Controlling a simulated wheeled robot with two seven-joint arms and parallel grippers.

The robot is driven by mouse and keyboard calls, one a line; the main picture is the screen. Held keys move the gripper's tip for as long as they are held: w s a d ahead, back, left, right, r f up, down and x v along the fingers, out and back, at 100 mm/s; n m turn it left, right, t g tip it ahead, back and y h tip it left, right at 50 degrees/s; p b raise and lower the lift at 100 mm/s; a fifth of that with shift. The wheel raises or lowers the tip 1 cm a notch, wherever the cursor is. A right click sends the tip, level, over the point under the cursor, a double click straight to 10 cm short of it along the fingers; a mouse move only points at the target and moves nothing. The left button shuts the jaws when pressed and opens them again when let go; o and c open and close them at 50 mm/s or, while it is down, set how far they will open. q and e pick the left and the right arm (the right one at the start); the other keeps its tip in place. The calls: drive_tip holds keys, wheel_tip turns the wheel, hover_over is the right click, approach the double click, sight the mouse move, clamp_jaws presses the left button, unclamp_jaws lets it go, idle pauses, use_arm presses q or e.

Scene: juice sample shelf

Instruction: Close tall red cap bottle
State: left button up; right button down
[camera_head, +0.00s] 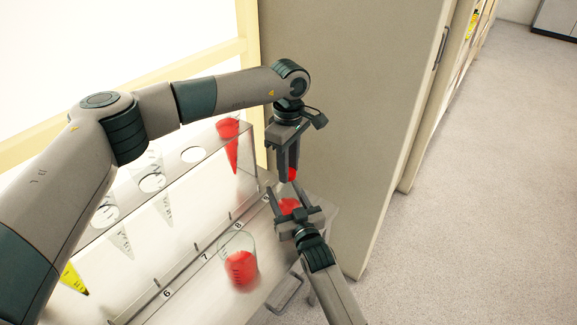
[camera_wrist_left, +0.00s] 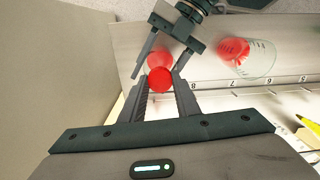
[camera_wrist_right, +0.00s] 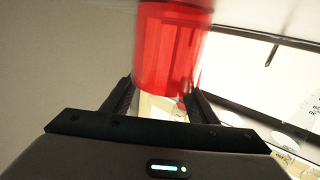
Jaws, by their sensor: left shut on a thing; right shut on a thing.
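My left gripper (camera_head: 290,176) points down and is shut on a red cap (camera_head: 293,174). The cap also shows between the fingertips in the left wrist view (camera_wrist_left: 160,78). My right gripper (camera_head: 288,196) is just below and is shut on a bottle of red juice (camera_head: 289,206). In the right wrist view the red bottle (camera_wrist_right: 170,45) fills the space beyond the fingers. The cap is above the bottle in the head view and overlaps its edge in the left wrist view. I cannot tell whether they touch; the bottle's mouth is not clear.
A beaker of red juice (camera_head: 238,265) stands on the counter near the numbers 7 and 8. A clear rack (camera_head: 175,178) holds conical tubes, one red (camera_head: 230,140) and one yellow (camera_head: 73,278). A grey panel (camera_head: 340,110) stands close behind the grippers.

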use_arm(q)
drive_tip(key=o, duration=1.2)
drive_tip(key=shift+c, duration=0.2)
drive_tip(key=shift+r, duration=0.1)
drive_tip(key=shift+r, duration=2.15)
drive_tip(key=n, duration=0.3)
drive_tip(key=shift+r+n, duration=0.3)
drive_tip(key=shift+r, duration=0.1)
drive_tip(key=n, duration=0.2)
drive_tip(key=r+n, duration=0.1)
drive_tip(key=n, duration=0.5)
drive_tip(key=shift+r+n, duration=0.3)
drive_tip(key=shift+r, duration=0.1)
drive_tip(key=n, duration=0.2)
drive_tip(key=r+n, duration=0.1)
drive_tip(key=n, duration=0.2)
